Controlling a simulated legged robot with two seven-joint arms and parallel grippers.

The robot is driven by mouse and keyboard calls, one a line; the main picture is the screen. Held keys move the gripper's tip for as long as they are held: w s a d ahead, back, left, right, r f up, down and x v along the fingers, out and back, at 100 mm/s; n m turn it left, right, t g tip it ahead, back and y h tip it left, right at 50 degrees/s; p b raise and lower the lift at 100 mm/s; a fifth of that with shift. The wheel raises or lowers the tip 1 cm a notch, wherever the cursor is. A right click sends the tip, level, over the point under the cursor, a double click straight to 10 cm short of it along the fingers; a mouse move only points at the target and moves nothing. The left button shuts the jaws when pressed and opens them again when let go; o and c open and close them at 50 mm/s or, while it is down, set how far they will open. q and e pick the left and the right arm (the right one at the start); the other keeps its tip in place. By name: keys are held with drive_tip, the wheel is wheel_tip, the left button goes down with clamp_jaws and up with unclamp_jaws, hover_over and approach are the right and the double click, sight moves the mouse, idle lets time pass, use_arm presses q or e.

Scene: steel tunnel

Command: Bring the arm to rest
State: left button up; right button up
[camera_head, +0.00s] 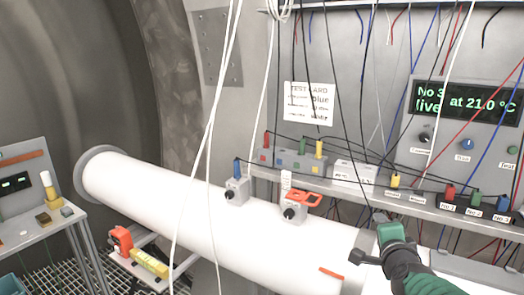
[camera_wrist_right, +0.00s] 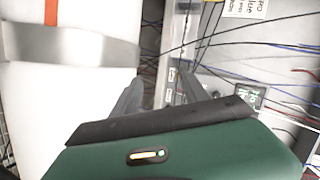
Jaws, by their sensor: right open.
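My right arm in dark green and black comes in from the lower right of the head view. Its gripper (camera_head: 367,238) is open, with two dark fingers spread apart. It is in front of the white pipe (camera_head: 150,195) and below the shelf (camera_head: 340,190). In the right wrist view the gripper (camera_wrist_right: 160,95) shows two grey fingers apart with nothing seen between them. The white pipe is on the left of that view. My left gripper does not show.
Coloured plugs, small boxes and an orange-handled part (camera_head: 306,198) line the shelf. A display panel (camera_head: 462,120) is at the right. White cables (camera_head: 212,120) hang in front of the pipe. A side bench (camera_head: 40,225) stands at the left.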

drive_tip(key=s+a+f+n+g+y, duration=0.2)
drive_tip(key=s+a+f+n+g, duration=0.25)
drive_tip(key=f, duration=0.45)
drive_tip(key=s+a+f+n+g+y, duration=0.1)
drive_tip(key=s+a+f+n, duration=0.3)
drive_tip(key=s+f+n, duration=0.4)
drive_tip(key=s+a+f+n+g+p, duration=0.1)
drive_tip(key=s+f+n+g, duration=0.4)
drive_tip(key=s+f, duration=0.6)
drive_tip(key=s+g, duration=0.1)
drive_tip(key=s, duration=0.2)
drive_tip(key=shift+s+f, duration=0.2)
drive_tip(key=shift+f, duration=0.05)
